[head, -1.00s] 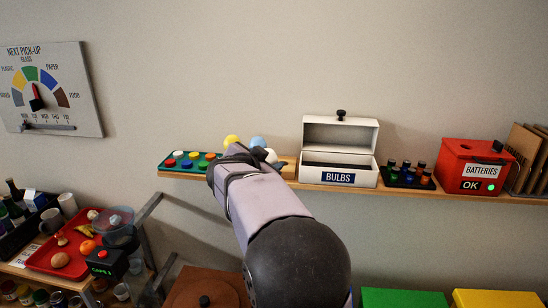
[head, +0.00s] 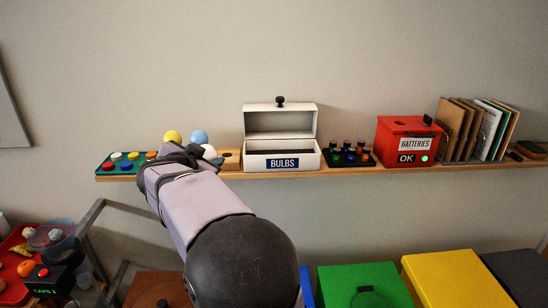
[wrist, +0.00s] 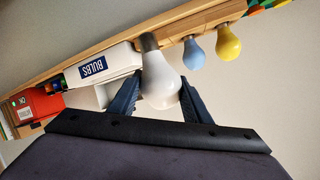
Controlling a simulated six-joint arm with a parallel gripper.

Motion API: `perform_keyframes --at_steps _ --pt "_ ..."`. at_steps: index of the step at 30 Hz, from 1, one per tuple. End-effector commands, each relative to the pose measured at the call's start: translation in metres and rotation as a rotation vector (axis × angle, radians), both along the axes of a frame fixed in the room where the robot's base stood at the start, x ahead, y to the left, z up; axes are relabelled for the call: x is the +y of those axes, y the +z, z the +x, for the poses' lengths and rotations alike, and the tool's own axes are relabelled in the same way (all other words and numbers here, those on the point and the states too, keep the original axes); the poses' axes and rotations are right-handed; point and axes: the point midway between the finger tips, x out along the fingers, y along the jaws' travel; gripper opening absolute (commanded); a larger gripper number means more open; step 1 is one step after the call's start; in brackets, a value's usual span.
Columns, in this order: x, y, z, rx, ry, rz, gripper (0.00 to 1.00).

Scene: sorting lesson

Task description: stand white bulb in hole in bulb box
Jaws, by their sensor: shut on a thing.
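The white bulb (wrist: 160,82) is between the fingers of my gripper (wrist: 158,98) in the wrist view, its metal base pointing away from the palm. My gripper is shut on it. In the head view the white bulb (head: 209,152) shows partly beyond my arm, near the shelf's wooden bulb holder (head: 231,158). Whether its base is clear of the holder I cannot tell. The white bulb box (head: 257,163), labelled BULBS, stands on the shelf to the right with its lid up. Its holes are not visible.
A battery tray (head: 348,157) and a red battery box (head: 390,150) are right of the bulb box. A tray of coloured caps (head: 112,166) is at the shelf's left end.

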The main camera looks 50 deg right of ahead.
Motion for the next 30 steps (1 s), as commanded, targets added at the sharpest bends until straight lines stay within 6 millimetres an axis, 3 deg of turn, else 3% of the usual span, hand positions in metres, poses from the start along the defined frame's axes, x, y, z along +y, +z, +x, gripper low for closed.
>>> perform_keyframes --at_steps 17,23,30 --pt "-0.008 0.006 0.005 -0.004 0.010 -0.002 0.31" --pt "-0.046 0.026 0.023 -0.022 0.067 -0.009 0.31" --pt "-0.124 0.055 0.040 -0.031 0.193 -0.019 0.31"
